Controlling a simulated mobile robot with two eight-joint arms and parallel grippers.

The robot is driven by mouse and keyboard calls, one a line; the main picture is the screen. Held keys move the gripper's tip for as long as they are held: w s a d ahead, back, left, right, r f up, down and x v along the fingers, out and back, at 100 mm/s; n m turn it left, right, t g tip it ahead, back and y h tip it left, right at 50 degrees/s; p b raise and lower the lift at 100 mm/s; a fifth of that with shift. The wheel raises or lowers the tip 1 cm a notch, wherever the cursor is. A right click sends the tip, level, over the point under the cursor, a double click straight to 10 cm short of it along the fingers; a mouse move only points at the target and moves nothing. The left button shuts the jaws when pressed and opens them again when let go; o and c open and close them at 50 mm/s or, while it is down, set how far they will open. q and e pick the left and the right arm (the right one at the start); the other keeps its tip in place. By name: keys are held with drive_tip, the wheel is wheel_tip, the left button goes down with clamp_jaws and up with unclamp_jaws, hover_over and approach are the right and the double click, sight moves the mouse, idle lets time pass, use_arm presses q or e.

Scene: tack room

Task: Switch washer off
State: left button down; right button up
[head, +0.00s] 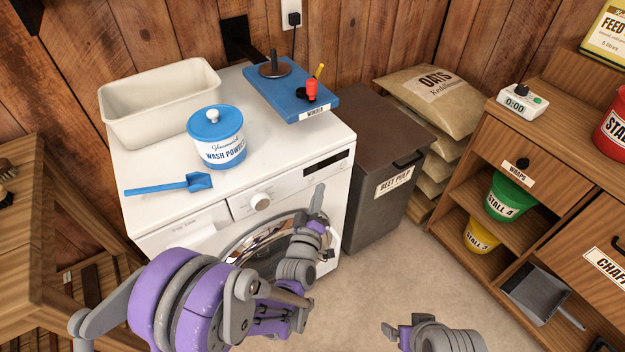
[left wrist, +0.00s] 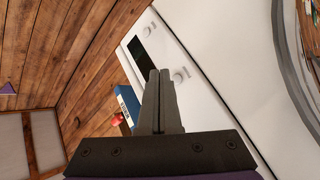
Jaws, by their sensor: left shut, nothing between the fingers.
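The white washer (head: 283,165) stands against the back wall. Its front panel carries a round dial (head: 260,201) and a dark display strip (head: 326,170). My left gripper (head: 318,190) is shut and empty, in front of the panel just below the display. In the left wrist view, the shut fingers (left wrist: 160,74) point at the panel, with the dark display (left wrist: 146,54) to their left and a small pale round control (left wrist: 181,74) just right of the tips. I cannot tell if they touch the panel. My right gripper (head: 395,332) is low at the bottom, its fingers unclear.
On the washer top are a cream tub (head: 160,108), a wash powder jar (head: 222,151), a blue scoop (head: 170,187) and a blue winder board (head: 265,92). Floor in front is clear.

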use_arm(q)
drive_tip(key=s+d, duration=0.1)
drive_tip(key=s, duration=0.1)
drive_tip(key=s+d, duration=0.2)
drive_tip(key=shift+b, duration=0.3)
idle(1.1)
